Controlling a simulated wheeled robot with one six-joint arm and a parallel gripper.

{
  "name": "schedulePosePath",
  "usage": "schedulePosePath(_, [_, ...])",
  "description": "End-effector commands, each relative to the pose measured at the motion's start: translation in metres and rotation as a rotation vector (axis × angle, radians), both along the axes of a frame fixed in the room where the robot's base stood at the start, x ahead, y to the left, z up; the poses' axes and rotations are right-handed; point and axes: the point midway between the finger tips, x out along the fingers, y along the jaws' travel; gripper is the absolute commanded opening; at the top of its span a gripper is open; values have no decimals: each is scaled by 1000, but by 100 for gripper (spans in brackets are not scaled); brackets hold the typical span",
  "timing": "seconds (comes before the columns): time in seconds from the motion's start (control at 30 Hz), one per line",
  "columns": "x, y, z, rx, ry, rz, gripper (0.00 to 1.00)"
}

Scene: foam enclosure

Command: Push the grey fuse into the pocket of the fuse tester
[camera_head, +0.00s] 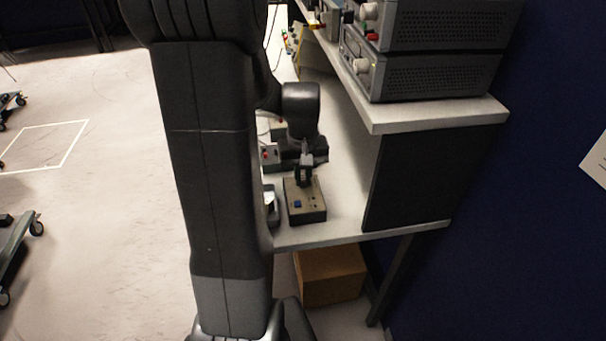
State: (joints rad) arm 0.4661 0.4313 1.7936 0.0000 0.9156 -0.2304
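A small box with a dark body and a beige top, which looks like the fuse tester (306,210), sits near the front edge of the bench. Its top has a blue part at the left and small dark spots at the right. My gripper (304,178) points down over the back part of this box, and its fingers look close to the top. The fingers are too small and dark to tell whether they are open or shut. I cannot make out the grey fuse or the pocket; the gripper covers that part of the box.
The white bench top (345,209) has free room right of the box. A dark rounded item (271,207) stands close on its left, partly behind my arm. A shelf (440,113) with stacked grey instruments (435,76) overhangs at the right. A cardboard box (329,275) is below.

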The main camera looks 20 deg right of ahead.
Motion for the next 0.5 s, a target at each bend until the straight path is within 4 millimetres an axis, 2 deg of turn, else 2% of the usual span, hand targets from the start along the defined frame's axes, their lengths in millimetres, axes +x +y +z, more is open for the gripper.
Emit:
schedulePosePath(0.03, [0,0,-1,1,1,0,19])
schedulePosePath(0.1, [0,0,0,1,1,0,33])
schedulePosePath(0.13, [0,0,0,1,1,0,37])
schedulePosePath(0.5, [0,0,6,0,-2,0,37])
